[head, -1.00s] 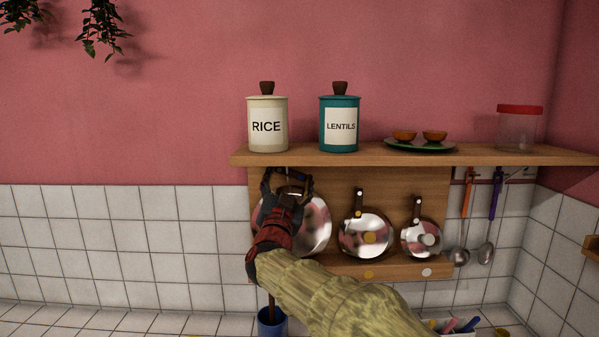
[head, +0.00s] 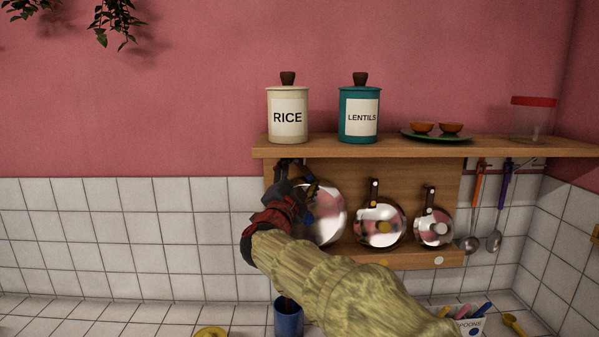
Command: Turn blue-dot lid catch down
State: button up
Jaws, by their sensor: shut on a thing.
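Three shiny round lids hang on the wooden back board under the shelf. The largest lid (head: 330,214), at the left, is partly covered by my gripper (head: 291,174). A small dark blue spot shows on it beside my gripper, but I cannot make it out well. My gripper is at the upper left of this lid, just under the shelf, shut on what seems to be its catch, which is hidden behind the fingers. The middle lid (head: 372,234) has a yellow dot and a dark upright catch (head: 374,192). The right lid (head: 427,235) has a white dot.
The wooden shelf (head: 400,149) is close above my gripper. It bears a rice canister (head: 288,116), a lentils canister (head: 359,116), a green plate (head: 408,135) and a red-lidded jar (head: 532,122). Ladles (head: 494,240) hang at right. A blue cup (head: 288,318) stands below.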

dwell(0.3)
jog(key=o, duration=1.6)
jog(key=shift+o, duration=0.5)
